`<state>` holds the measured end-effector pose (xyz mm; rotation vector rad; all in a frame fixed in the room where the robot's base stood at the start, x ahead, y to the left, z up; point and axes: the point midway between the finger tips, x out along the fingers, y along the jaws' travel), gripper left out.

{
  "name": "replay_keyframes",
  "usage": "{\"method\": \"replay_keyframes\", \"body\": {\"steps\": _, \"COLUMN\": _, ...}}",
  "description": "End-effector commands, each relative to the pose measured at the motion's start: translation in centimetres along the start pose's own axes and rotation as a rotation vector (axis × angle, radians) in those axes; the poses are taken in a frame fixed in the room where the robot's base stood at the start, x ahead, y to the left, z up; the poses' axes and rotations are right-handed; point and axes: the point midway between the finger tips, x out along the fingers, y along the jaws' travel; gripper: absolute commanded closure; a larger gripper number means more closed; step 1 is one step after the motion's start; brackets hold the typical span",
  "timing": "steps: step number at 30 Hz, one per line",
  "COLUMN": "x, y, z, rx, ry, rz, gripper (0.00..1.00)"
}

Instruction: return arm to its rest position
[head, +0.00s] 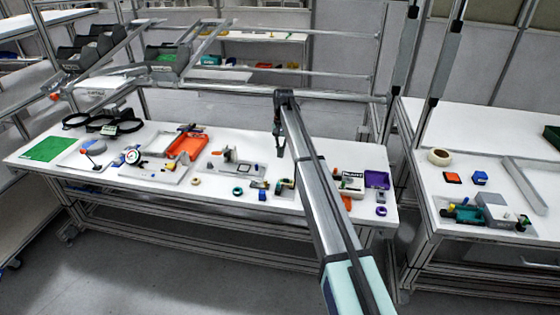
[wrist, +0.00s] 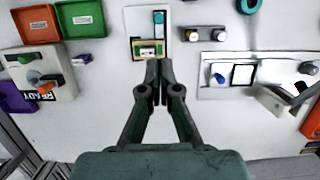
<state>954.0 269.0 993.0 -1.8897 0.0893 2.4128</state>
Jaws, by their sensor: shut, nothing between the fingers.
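My arm reaches out over the long white workbench (head: 150,187) in the head view. My gripper (head: 279,150) hangs from its far end, pointing down above the back half of the bench. In the wrist view my gripper (wrist: 159,68) has its fingertips together with nothing between them. Its tips lie in the picture just below a small yellow-green part on a white plate (wrist: 136,27). The gap between gripper and bench cannot be judged exactly.
The wrist view shows a grey READY box (wrist: 63,88), green tray (wrist: 80,18), orange tray (wrist: 36,24) and purple tray (wrist: 14,98). The head view shows an orange tray (head: 187,146), green mat (head: 48,150) and black rings (head: 104,122). A metal rail (head: 300,94) runs behind the bench.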

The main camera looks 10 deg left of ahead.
Motion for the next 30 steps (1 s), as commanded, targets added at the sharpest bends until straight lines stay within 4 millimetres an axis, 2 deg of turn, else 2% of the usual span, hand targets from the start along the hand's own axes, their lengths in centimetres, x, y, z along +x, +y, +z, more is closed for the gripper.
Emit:
{"method": "replay_keyframes", "body": {"steps": 13, "x": -0.4, "y": 0.1, "z": 0.0, "rx": 0.0, "ry": 0.0, "rz": 0.0, "gripper": 1.0}}
{"method": "replay_keyframes", "body": {"steps": 17, "x": 1.4, "y": 1.6, "z": 1.1, "rx": -0.001, "ry": 0.006, "rz": -0.002, "gripper": 1.0}}
{"method": "replay_keyframes", "body": {"steps": 20, "x": 4.5, "y": 4.2, "z": 2.8, "rx": -0.002, "ry": 0.018, "rz": -0.006, "gripper": 1.0}}
{"method": "replay_keyframes", "body": {"steps": 23, "x": 8.8, "y": 7.8, "z": 5.4, "rx": -0.007, "ry": 0.04, "rz": -0.011, "gripper": 1.0}}
{"method": "replay_keyframes", "body": {"steps": 30, "x": 19.4, "y": 17.4, "z": 14.1, "rx": -0.029, "ry": 0.108, "rz": -0.016, "gripper": 1.0}}
